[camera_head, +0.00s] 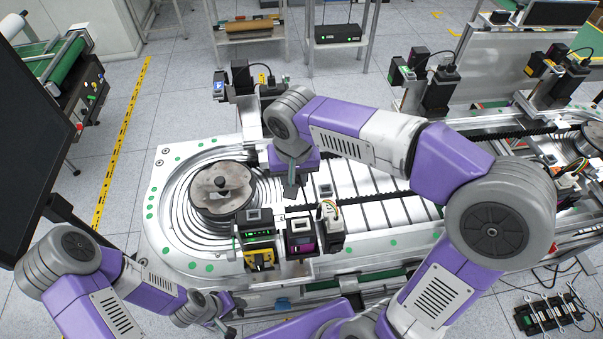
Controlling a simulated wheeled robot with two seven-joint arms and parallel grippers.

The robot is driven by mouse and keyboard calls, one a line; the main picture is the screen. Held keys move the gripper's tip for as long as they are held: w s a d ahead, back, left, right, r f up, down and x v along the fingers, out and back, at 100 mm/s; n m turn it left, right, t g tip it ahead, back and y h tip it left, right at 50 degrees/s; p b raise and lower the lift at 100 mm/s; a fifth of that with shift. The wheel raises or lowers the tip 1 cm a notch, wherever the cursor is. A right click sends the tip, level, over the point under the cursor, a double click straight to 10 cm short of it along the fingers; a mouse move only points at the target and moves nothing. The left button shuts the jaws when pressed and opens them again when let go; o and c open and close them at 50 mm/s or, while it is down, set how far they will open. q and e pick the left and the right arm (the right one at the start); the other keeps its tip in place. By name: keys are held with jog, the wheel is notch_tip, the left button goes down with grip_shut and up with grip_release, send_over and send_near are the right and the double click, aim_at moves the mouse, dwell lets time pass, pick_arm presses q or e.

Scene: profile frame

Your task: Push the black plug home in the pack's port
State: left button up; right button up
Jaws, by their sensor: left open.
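Several small black units stand at the near edge of the conveyor: one with green lights (255,232), one with a purple part (301,240), and a pack-like one with coloured wires (331,228). I cannot make out the black plug or the port for certain. My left gripper (228,308) is at the lower left, open, below and left of these units and apart from them. My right gripper (290,188) points down over the conveyor, behind the units. Its fingers are small and dark, and I cannot tell whether they are open or hold anything.
The conveyor (175,215) has a round hub (222,188) at its left end. Black devices (437,88) stand along its far side. A dark monitor (30,150) fills the left edge. A black rack with cables (555,312) lies on the floor at lower right.

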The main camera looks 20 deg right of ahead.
send_over(254, 214)
jog(key=shift+s+a, duration=0.1)
jog(key=shift+s, duration=0.15)
dwell(1.2)
jog(key=shift+f+b, duration=1.95)
jog(key=shift+f, duration=0.6)
jog(key=shift+f+b, duration=1)
jog(key=shift+f, duration=0.1)
dwell(0.4)
jog(key=o, duration=1.1)
jog(key=shift+r, duration=0.1)
